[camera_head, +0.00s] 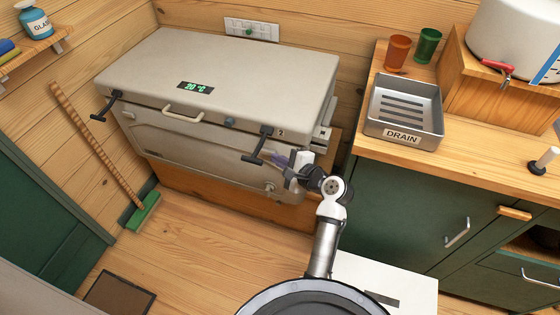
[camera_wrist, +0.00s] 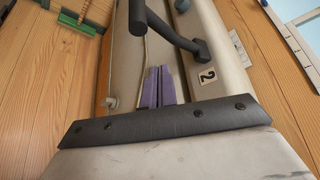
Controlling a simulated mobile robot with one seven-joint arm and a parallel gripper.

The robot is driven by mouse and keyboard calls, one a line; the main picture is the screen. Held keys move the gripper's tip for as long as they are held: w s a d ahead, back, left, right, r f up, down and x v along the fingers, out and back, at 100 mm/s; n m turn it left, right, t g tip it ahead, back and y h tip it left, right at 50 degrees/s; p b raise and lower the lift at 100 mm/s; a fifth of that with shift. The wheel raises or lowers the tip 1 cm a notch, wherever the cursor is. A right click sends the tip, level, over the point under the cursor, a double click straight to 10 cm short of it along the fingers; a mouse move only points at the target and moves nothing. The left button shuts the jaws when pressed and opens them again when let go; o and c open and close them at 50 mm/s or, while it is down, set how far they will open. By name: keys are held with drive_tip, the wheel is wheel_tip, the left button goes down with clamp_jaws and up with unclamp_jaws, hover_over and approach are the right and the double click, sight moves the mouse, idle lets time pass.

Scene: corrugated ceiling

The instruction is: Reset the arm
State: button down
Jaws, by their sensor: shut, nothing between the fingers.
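My gripper (camera_head: 278,160) is at the front right corner of a beige cooler box, close to the black latch (camera_head: 259,146) beside the label "2". In the wrist view my gripper's purple fingers (camera_wrist: 158,86) are together and hold nothing. The black latch (camera_wrist: 176,28) shows above and to the right of the fingertips there. I cannot tell whether the fingers touch the cooler (camera_head: 225,75). The cooler's lid is down and its display reads 20 °C. My arm reaches up from the bottom middle of the head view.
Right of my arm is a green cabinet (camera_head: 410,212) with a wooden top. It bears a metal drain tray (camera_head: 428,125), an orange cup (camera_head: 397,51) and a green cup (camera_head: 427,45). A broom (camera_head: 143,211) leans at the left. The wooden floor (camera_head: 195,250) between is mostly clear.

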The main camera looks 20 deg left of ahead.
drive_tip(key=b+v, duration=0.1)
drive_tip(key=v, duration=0.9)
drive_tip(key=shift+r+b, duration=0.15)
drive_tip(key=shift+b, duration=0.15)
